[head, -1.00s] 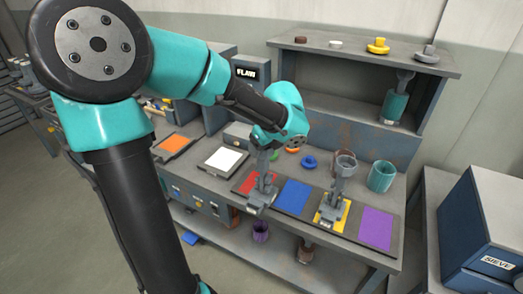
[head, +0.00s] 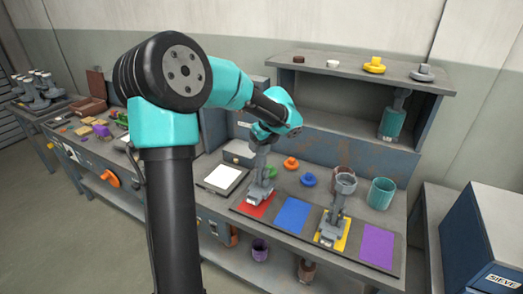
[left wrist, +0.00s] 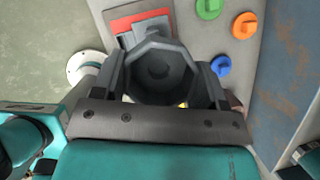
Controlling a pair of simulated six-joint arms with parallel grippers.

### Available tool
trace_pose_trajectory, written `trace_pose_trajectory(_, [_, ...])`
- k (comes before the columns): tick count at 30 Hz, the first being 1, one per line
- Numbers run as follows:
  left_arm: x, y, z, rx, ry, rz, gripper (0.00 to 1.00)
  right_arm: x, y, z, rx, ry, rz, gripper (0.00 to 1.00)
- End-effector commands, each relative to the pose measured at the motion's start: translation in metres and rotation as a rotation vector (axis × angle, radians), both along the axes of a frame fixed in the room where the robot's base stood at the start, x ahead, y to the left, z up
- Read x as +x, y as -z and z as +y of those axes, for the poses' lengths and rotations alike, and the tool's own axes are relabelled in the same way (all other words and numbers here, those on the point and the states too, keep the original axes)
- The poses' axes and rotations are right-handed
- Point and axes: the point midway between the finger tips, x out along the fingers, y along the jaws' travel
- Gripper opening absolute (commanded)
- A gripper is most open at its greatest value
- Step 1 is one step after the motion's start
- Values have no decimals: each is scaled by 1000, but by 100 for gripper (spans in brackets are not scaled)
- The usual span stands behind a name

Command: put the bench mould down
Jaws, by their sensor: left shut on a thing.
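The bench mould (head: 258,192), a grey piece with a stem and a flat foot, is upright over the red pad (head: 246,210). My left gripper (head: 262,146) is shut on its upper part. In the left wrist view the mould's dark octagonal cup (left wrist: 160,70) sits between the two fingers, with part of the red pad (left wrist: 135,15) beyond it. I cannot tell whether the foot touches the pad. A similar grey mould (head: 337,205) stands on the yellow pad (head: 322,241). My right gripper is not in view.
The blue pad (head: 292,215) and purple pad (head: 377,246) are bare. Orange (head: 291,163) and blue (head: 309,180) knobs lie behind the pads. A teal cup (head: 381,194) stands at right, below a raised shelf (head: 365,77). A white panel (head: 223,178) lies to the left.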

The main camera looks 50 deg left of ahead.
Motion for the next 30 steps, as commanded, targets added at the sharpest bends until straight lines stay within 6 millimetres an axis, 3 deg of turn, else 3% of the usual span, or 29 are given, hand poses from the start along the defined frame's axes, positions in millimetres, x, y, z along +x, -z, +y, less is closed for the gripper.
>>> trace_pose_trajectory(8, [6, 1, 7, 1, 0, -1, 0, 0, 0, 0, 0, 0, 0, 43])
trace_pose_trajectory(19, [6, 34, 7, 1, 1, 0, 0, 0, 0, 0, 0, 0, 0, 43])
trace_pose_trajectory(30, [6, 36, 6, 1, 0, -1, 0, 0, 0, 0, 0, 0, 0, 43])
